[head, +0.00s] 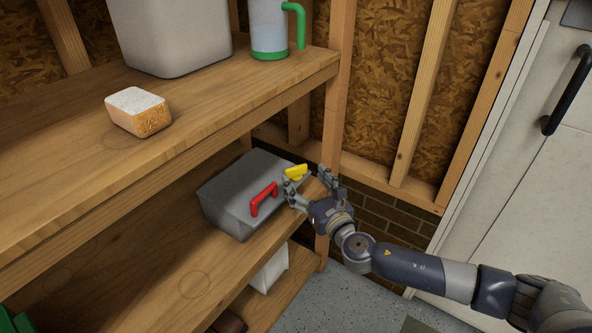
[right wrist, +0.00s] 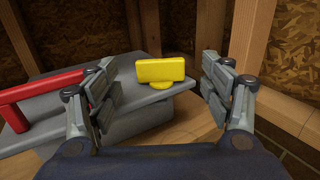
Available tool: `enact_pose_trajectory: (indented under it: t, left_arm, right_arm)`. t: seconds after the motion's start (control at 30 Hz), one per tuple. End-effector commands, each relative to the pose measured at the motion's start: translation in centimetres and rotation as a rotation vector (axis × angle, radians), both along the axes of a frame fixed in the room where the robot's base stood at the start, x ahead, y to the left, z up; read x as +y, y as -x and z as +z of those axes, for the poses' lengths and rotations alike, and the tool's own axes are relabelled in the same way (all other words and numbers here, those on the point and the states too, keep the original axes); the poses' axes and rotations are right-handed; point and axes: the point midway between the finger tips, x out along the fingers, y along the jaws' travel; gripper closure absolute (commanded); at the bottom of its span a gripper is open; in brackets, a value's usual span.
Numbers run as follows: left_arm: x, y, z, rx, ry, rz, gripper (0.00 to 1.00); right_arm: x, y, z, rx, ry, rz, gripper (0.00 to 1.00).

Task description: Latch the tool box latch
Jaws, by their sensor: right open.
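The grey tool box (head: 232,191) sits on the middle shelf, with a red handle (head: 263,198) on its lid. The yellow latch (head: 296,171) stands up at the lid's right end. In the right wrist view the yellow latch (right wrist: 161,71) lies ahead, between the two fingers, and the red handle (right wrist: 38,98) is at the left. My right gripper (head: 309,181) is open and empty, at the right end of the box close to the latch. I cannot tell whether a finger touches the box. My left gripper is not in view.
The upper shelf (head: 215,100) overhangs to the left, bearing a sponge (head: 140,112), a grey bin (head: 170,35) and a mug with a green handle (head: 270,28). A wooden post (head: 338,90) rises just behind my right gripper. The floor (head: 345,305) at the lower right is open.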

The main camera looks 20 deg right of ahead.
Motion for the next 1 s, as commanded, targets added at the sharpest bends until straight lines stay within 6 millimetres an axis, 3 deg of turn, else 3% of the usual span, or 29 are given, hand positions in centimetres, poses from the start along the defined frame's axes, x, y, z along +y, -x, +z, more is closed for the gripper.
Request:
enact_pose_trajectory:
  t: [0.1, 0.3, 0.7, 0.73, 0.9, 1.0]
  left_arm:
    - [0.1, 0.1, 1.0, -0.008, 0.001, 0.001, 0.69]
    - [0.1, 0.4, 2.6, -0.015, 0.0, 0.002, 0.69]
    - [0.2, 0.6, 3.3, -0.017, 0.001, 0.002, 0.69]
    - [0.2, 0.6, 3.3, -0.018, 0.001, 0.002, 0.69]
    - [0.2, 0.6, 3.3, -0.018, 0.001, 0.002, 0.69]
    - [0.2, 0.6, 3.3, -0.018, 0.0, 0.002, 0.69]
  right_arm:
    - [0.4, -2.4, 0.0, -0.003, -0.002, 0.0, 0.27]
    - [0.7, -5.0, -0.1, 0.0, -0.002, -0.001, 0.27]
    - [0.9, -5.9, -0.1, 0.002, -0.003, 0.0, 0.27]
    - [0.9, -5.9, -0.1, 0.002, -0.003, 0.0, 0.29]
    - [0.8, -5.9, -0.1, 0.002, -0.003, 0.0, 0.67]
    - [0.8, -5.9, -0.1, 0.002, -0.003, 0.0, 0.72]
